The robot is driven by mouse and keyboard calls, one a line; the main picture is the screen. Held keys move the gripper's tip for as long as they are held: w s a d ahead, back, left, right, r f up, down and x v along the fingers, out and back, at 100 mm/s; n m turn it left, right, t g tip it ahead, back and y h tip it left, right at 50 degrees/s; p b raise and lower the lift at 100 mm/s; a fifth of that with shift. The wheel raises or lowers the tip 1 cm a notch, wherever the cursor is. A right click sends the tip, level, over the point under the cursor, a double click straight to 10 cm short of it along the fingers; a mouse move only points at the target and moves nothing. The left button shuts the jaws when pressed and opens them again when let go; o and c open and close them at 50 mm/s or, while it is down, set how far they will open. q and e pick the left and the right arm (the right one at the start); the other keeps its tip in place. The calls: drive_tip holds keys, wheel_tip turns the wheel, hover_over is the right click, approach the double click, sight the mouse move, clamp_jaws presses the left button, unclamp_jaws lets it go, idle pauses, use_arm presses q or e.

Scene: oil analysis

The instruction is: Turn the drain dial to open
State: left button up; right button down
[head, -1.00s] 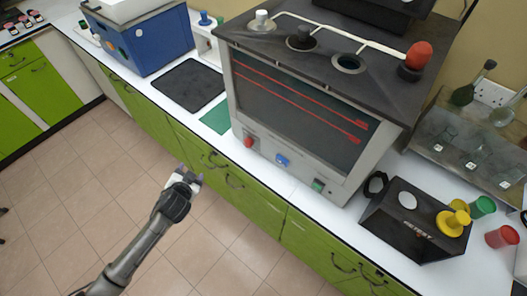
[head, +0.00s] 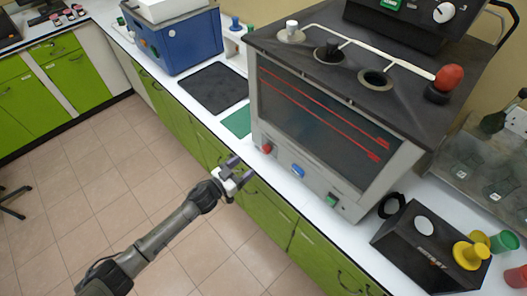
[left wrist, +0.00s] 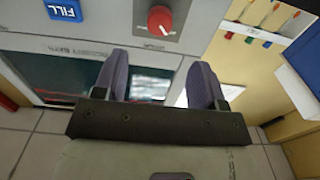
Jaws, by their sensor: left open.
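The likely drain dial is a small red round knob (head: 267,148) at the lower left of the big grey apparatus's front; its label is unreadable. In the left wrist view the red dial (left wrist: 160,20) sits on a grey plate at the top, beyond my fingertips and roughly between them. My left gripper (head: 243,168) is in front of the apparatus, below and left of the dial. It is open and empty, with its two purple-grey fingers (left wrist: 158,62) apart and not touching the dial. My right gripper is not in view.
A blue FILL button (head: 297,171) and a green switch (head: 332,200) are to the dial's right. The white counter edge and green cabinets lie below. A dark mat (head: 213,88) and a blue box (head: 180,42) stand to the left.

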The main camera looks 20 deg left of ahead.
sight(263, 152)
use_arm(q)
drive_tip(key=b+x, duration=0.1)
drive_tip(key=x, duration=0.9)
drive_tip(key=shift+d, duration=0.1)
drive_tip(key=c, duration=0.9)
